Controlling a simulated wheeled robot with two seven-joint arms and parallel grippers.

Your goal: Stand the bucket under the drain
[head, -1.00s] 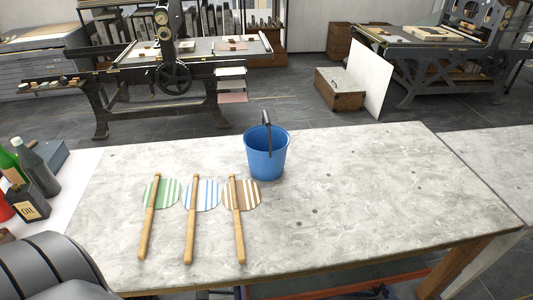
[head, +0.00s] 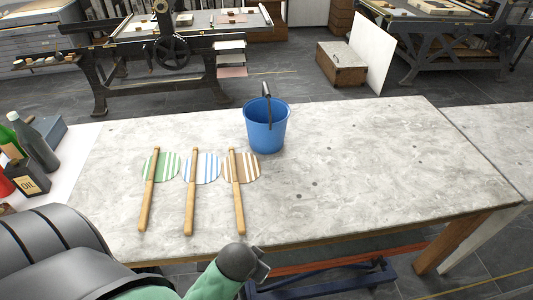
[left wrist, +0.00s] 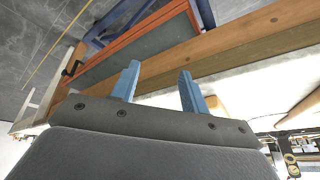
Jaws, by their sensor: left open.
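The blue bucket (head: 265,128) stands upright on the grey stone-topped table (head: 370,165), near its back edge. Its dark handle is raised above the rim. I cannot pick out a drain in these views. My left gripper (left wrist: 159,72) has two blue fingers spread apart with nothing between them. In the left wrist view it is close to the table's wooden edge (left wrist: 240,45), well away from the bucket. In the head view part of my arm shows at the bottom, but the fingers are not visible. My right gripper is not in view.
Three round striped paddles with wooden handles, green (head: 160,166), blue (head: 208,168) and brown (head: 247,167), lie left of the bucket. A blue frame (head: 335,283) sits below the front edge. The table's right half is clear.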

